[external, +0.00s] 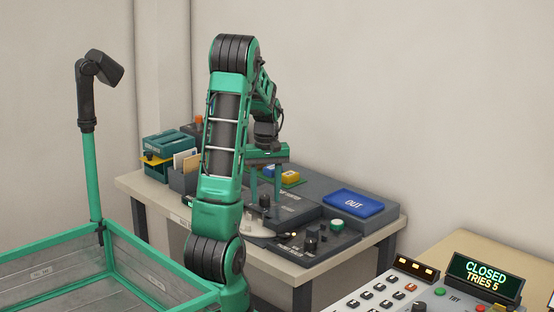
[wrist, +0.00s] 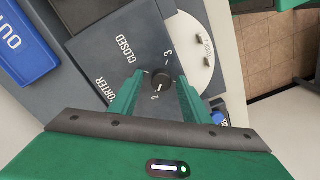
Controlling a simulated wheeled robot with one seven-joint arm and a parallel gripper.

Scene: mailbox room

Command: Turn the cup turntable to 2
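A small black knob (wrist: 160,81) sits on a dark grey panel in the wrist view, with "2" and "3" printed beside it. Which mark it points to is too small to tell. A pale round disc (wrist: 200,50) lies partly in view beside the panel, with small items on it; it also shows in the external view (external: 256,224), partly behind my arm. I cannot tell for sure that this disc is the cup turntable. My gripper (wrist: 161,79) has its two green fingers apart, one on each side of the knob. In the external view my gripper (external: 265,195) points down over the panel.
A blue OUT tray (external: 354,202) lies at the right of the table (external: 140,186). Yellow and blue blocks (external: 290,177) stand behind my gripper. Knobs and a green button (external: 337,223) stand near the front right. A console screen (external: 485,277) reads "CLOSED TRIES 5".

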